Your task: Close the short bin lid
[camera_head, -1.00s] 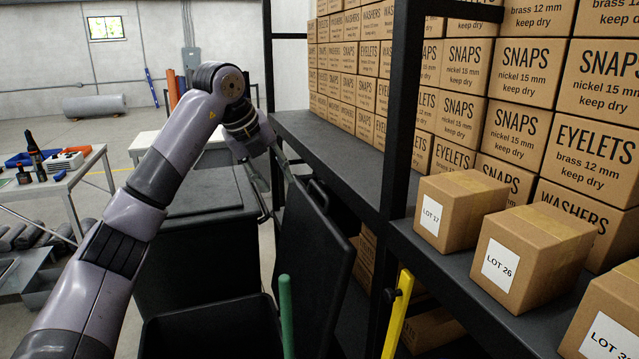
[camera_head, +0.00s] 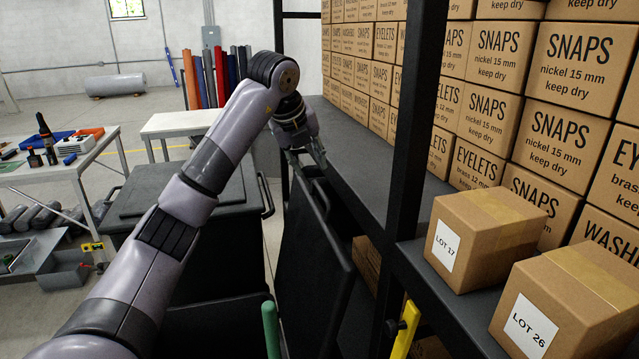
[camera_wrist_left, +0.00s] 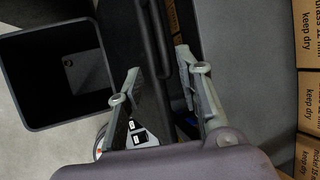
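The open bin's dark lid (camera_head: 312,265) stands raised and tilted beside the shelf rack in the head view. A dark bar handle (camera_wrist_left: 155,45) runs along the lid in the wrist view. The open bin (camera_wrist_left: 58,75) shows its empty inside there; in the head view my left arm hides most of it. My left gripper (camera_head: 306,160) is at the lid's upper edge. In the wrist view its fingers (camera_wrist_left: 155,82) are spread, with the handle and lid edge between them; contact cannot be told. My right gripper is out of view.
A second dark bin (camera_head: 150,190) with its lid down stands behind my arm. The rack's black post (camera_head: 412,120) and shelf (camera_head: 365,160) are close right of the lid. A green pole (camera_head: 271,330) and a yellow bar (camera_head: 405,330) rise in front.

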